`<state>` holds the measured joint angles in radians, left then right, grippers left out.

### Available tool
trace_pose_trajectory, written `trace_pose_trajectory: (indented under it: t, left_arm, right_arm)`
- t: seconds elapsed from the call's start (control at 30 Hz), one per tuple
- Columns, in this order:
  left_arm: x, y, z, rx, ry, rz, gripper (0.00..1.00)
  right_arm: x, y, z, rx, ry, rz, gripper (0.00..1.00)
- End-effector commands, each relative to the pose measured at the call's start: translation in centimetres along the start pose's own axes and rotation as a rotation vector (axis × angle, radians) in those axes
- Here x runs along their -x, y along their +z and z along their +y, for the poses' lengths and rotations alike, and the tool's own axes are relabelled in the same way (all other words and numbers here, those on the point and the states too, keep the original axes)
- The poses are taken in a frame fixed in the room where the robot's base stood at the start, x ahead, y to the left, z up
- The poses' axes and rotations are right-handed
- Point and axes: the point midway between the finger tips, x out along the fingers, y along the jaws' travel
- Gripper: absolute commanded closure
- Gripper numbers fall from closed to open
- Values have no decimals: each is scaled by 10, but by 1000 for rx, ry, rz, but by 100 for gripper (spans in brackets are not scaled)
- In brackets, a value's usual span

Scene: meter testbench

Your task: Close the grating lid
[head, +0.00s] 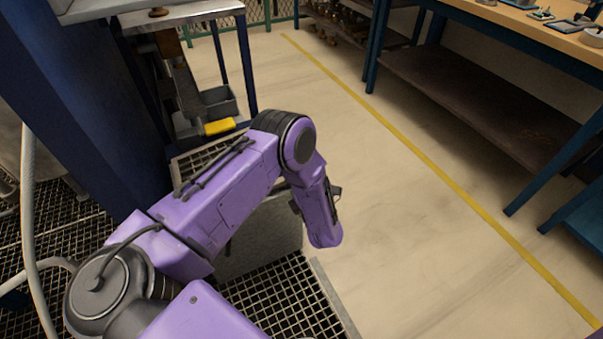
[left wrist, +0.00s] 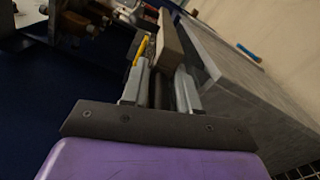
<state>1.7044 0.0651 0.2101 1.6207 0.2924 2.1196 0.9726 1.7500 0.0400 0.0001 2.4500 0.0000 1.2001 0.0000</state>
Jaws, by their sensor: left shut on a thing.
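My left gripper (left wrist: 163,72) is shut on a brownish bar-like edge (left wrist: 171,45) in the left wrist view. I take this edge to be part of the grating lid, though most of it is hidden. A flat grey panel (left wrist: 235,88) runs beside the fingers on the right of that view. In the head view a grey panel (head: 262,238) stands beneath my purple left arm, with open floor grating (head: 282,298) in front of it. My arm and wrist cover the fingers and the panel's upper part there. My right gripper is out of view.
A metal bench (head: 185,14) with a grey bin (head: 217,108) and a yellow object (head: 219,127) stands behind the arm. A dark blue column (head: 75,95) is close on the left. Open floor with a yellow line (head: 425,158) lies right, before a workbench (head: 540,25).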

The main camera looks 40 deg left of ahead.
Motion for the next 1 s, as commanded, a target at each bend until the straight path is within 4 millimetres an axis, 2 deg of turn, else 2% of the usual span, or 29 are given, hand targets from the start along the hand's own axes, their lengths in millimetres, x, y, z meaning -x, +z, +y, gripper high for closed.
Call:
trace_pose_trajectory:
  t: [0.33,0.37,0.4,0.77,0.87,1.0]
  left_arm:
    - [-1,-2,0,0,3,4,100]
    - [-1,-2,0,0,3,4,67]
    - [-1,-2,0,0,3,4,56]
    - [4,1,0,-1,2,-1,56]
    - [19,2,0,-2,-1,-3,56]
    - [54,1,0,-2,-2,-3,56]
  right_arm:
    - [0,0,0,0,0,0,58]
    - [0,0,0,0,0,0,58]
    - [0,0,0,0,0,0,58]
    - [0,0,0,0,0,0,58]
    - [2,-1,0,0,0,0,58]
    - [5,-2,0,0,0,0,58]
